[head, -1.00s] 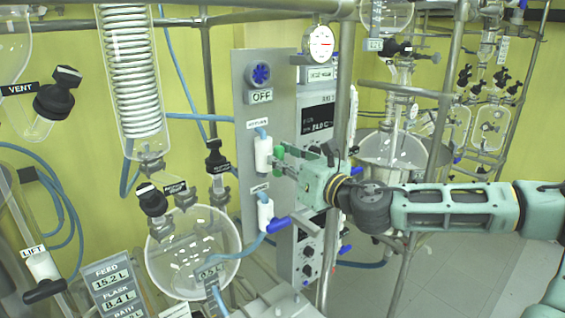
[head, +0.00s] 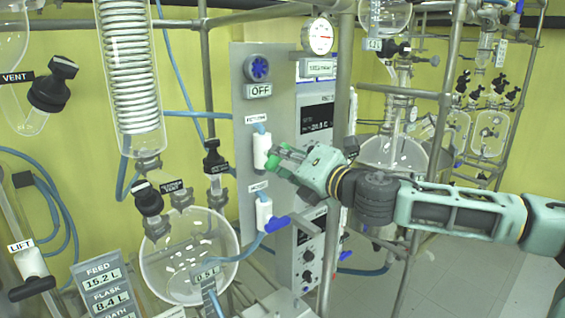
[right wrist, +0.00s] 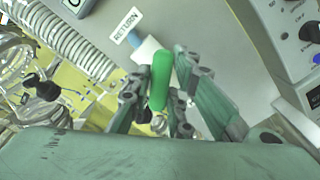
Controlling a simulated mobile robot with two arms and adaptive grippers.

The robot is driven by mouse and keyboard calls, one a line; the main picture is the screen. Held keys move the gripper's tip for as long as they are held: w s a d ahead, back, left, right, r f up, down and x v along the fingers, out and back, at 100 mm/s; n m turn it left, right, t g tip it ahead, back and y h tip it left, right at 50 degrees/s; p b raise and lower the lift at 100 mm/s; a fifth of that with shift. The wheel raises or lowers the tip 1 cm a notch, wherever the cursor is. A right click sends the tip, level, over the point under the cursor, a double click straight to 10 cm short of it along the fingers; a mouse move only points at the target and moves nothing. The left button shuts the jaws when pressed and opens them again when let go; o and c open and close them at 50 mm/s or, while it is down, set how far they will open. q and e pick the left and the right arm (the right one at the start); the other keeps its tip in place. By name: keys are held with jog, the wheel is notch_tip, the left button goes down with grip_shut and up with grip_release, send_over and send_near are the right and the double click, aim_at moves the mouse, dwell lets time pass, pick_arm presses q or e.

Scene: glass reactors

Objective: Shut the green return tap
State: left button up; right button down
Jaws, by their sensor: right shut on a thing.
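The green return tap (head: 272,162) sits on the white valve body (head: 261,150) on the grey panel, under a label at the blue hose. My right gripper (head: 277,160) comes from the right and is shut on the green handle. In the right wrist view the green handle (right wrist: 160,82) lies between the two fingers (right wrist: 160,100), under the RETURN label (right wrist: 126,25). The fingers cover part of the handle in the head view. My left gripper is not in view.
A second white valve with a blue handle (head: 277,224) is just below on the same panel (head: 250,100). A steel post (head: 334,200) stands right of the panel, close to my right arm. A round glass flask (head: 190,262) is at lower left.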

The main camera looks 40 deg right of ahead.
jog(key=shift+d+f+m+b, duration=0.15)
jog(key=shift+m+b, duration=0.5)
jog(key=shift+m, duration=1.25)
jog(key=shift+a+f+m+b, duration=0.15)
jog(key=shift+m+b, duration=0.45)
jog(key=shift+m, duration=1.3)
jog(key=shift+d, duration=0.1)
jog(key=c, duration=1.6)
grip_release()
jog(key=shift+c, duration=0.2)
